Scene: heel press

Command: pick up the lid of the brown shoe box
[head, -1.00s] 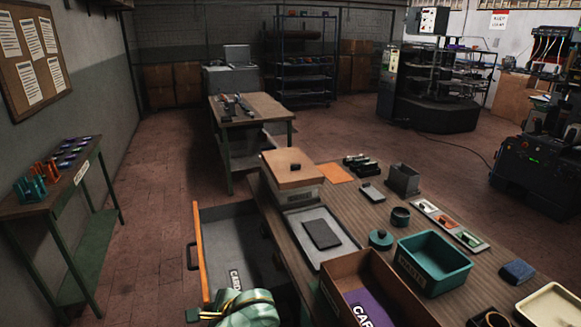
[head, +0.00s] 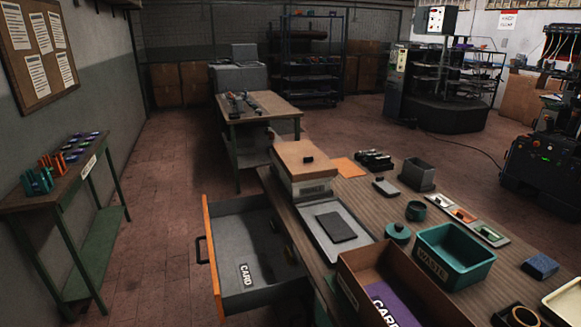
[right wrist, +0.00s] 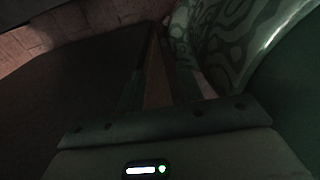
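In the head view a box with a flat tan-brown lid (head: 318,160) stands at the far left corner of the workbench. The lid has a small dark knob and sits on the pale box body (head: 313,187). A larger open brown box (head: 352,262) stands at the near edge, with a purple piece marked CARD inside; no lid shows on it. Neither gripper shows in the head view. The right wrist view is very dark, with my gripper's housing (right wrist: 165,122) across the bottom. I cannot make out whether its fingers are open or shut.
An open drawer (head: 213,262) with an orange front sticks out left of the bench. A grey tray (head: 350,250) with a dark block (head: 336,227) lies before the lidded box. A teal bin (head: 454,256) marked WASTE and small items crowd the right side.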

